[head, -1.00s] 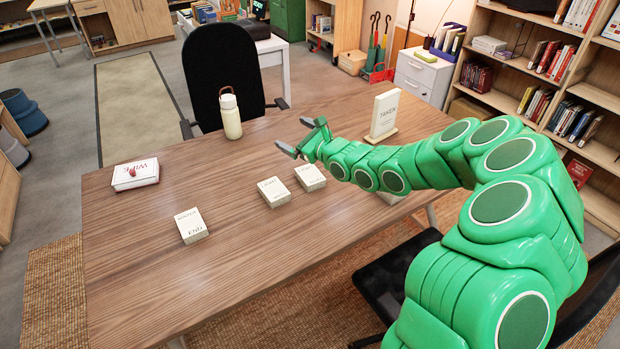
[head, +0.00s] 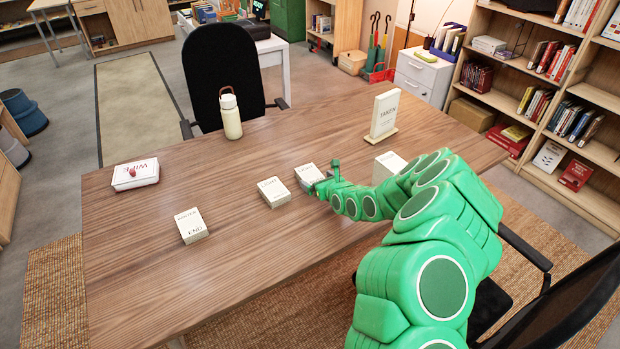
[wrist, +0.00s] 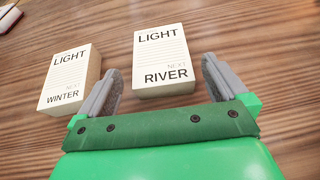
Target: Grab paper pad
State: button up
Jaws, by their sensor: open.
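Several white paper pads lie on the wooden table. The pad printed LIGHT and RIVER (wrist: 163,50) is ahead of my gripper (wrist: 160,66) in the wrist view. Its near end lies between the two grey fingertips as seen there, with a gap on each side. I cannot tell how high the fingers are above the table. In the head view this pad (head: 306,175) is partly hidden by my gripper (head: 320,184). The pad printed LIGHT and WINTER (wrist: 70,78) lies to the left, outside the left finger; it also shows in the head view (head: 274,192). My gripper is open and empty.
A pad printed WINTER and END (head: 191,225) lies farther left. Another pad (head: 388,165) is beside my arm. A sign (head: 384,115), a cream bottle (head: 231,117) and a WIPE box (head: 135,175) stand on the table (head: 280,270). The front left of the table is clear.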

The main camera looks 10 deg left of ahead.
aim_at(313, 177)
jog(key=shift+x, duration=2.7)
jog(key=c, duration=1)
